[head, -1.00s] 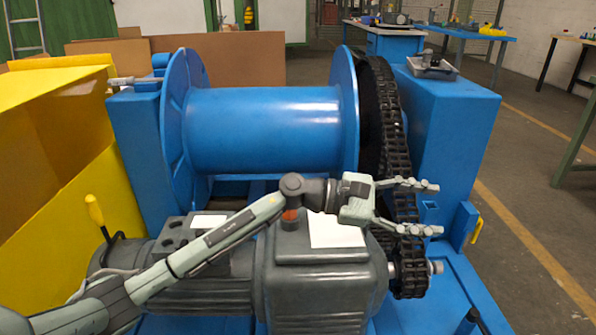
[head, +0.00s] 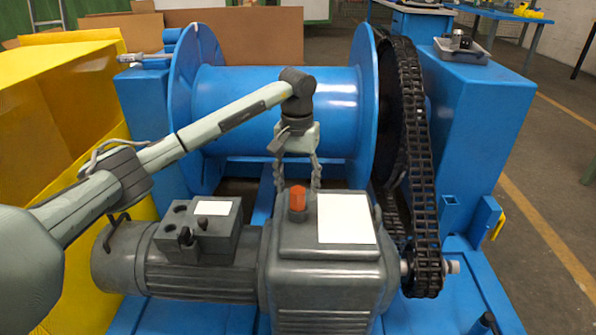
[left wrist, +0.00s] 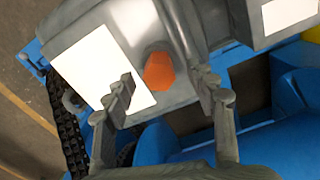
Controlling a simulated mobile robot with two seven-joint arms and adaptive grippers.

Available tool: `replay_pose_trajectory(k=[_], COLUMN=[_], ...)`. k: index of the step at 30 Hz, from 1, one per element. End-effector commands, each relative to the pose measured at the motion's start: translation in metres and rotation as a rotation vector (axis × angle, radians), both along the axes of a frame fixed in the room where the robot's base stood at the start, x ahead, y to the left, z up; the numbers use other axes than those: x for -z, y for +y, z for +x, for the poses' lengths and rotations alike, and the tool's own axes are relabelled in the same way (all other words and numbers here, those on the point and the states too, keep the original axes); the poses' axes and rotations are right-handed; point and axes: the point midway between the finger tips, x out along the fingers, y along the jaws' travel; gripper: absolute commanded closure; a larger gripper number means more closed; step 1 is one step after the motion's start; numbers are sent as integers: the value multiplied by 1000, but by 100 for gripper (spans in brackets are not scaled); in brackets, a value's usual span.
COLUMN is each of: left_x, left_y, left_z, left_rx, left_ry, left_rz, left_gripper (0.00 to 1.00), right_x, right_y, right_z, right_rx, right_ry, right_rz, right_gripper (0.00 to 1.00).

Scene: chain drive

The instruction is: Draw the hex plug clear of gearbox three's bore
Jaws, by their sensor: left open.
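The hex plug (head: 298,197) is orange and stands upright in a dark collar on top of the grey gearbox (head: 330,270). It also shows in the left wrist view (left wrist: 160,72) as an orange hexagonal head beside a white label. Whether this gearbox is number three cannot be read. My left gripper (head: 299,186) points down just behind and above the plug in the head view. Its fingers are open and empty; in the left wrist view (left wrist: 165,78) they appear on either side of the plug, apart from it. The bore is hidden by the plug. My right gripper is not in view.
A grey motor with a terminal box (head: 203,225) adjoins the gearbox on the left. A black chain (head: 415,150) runs at the right beside the big blue drum (head: 325,110), which stands behind the gearbox. A yellow panel (head: 60,120) is at the left.

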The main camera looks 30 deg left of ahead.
Motion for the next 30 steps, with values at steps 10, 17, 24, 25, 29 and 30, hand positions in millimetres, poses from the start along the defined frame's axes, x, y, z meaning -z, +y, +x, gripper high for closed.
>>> replay_pose_trajectory(k=[10,17,24,25,29,30], left_x=[30,31,31,31,31,31], left_y=[-1,-1,-1,-1,-1,-1], left_z=[0,0,0,0,0,0], left_rx=[0,0,0,0,0,0], left_ry=[-1,-1,-1,-1,-1,-1], left_rz=[-2,-2,-2,-2,-2,-2], left_gripper=[43,43,72,76,92,96], right_x=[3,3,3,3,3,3], right_y=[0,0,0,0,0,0], right_z=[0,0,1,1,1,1], right_rx=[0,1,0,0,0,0], right_ry=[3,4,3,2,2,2], right_rz=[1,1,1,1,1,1], right_gripper=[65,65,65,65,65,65])
